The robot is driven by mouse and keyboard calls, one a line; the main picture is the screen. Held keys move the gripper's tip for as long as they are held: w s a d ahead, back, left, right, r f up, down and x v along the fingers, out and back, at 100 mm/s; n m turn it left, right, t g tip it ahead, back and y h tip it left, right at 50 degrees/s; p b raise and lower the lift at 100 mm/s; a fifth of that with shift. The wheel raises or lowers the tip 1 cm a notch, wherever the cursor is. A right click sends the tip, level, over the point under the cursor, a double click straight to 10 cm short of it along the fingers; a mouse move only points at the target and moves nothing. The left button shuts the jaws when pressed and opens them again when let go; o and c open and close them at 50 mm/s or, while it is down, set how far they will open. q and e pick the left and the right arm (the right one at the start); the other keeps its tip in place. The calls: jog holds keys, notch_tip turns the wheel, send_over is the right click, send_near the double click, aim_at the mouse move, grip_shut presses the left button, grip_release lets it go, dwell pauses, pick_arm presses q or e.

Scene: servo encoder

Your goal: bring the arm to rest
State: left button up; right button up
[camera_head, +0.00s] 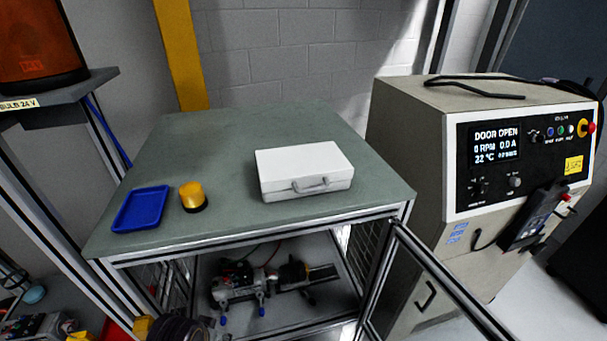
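Neither of my grippers shows in the head view, and no arm can be made out for certain. A green-topped bench (225,140) stands in the middle. A closed white case (303,168) with a grey handle lies on its right half. A blue tray (141,209) lies near its left edge, and a small yellow beacon with a black base (192,197) stands beside the tray. A machine assembly (240,285) with blue clamps sits inside the enclosure under the bench top.
A framed door (440,280) stands open at the bench's front right. A beige control cabinet (410,125) at right has a display reading "DOOR OPEN". An orange-domed lamp (38,40) sits on a shelf at upper left. A dark ribbed cylinder (178,330) shows at the bottom edge.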

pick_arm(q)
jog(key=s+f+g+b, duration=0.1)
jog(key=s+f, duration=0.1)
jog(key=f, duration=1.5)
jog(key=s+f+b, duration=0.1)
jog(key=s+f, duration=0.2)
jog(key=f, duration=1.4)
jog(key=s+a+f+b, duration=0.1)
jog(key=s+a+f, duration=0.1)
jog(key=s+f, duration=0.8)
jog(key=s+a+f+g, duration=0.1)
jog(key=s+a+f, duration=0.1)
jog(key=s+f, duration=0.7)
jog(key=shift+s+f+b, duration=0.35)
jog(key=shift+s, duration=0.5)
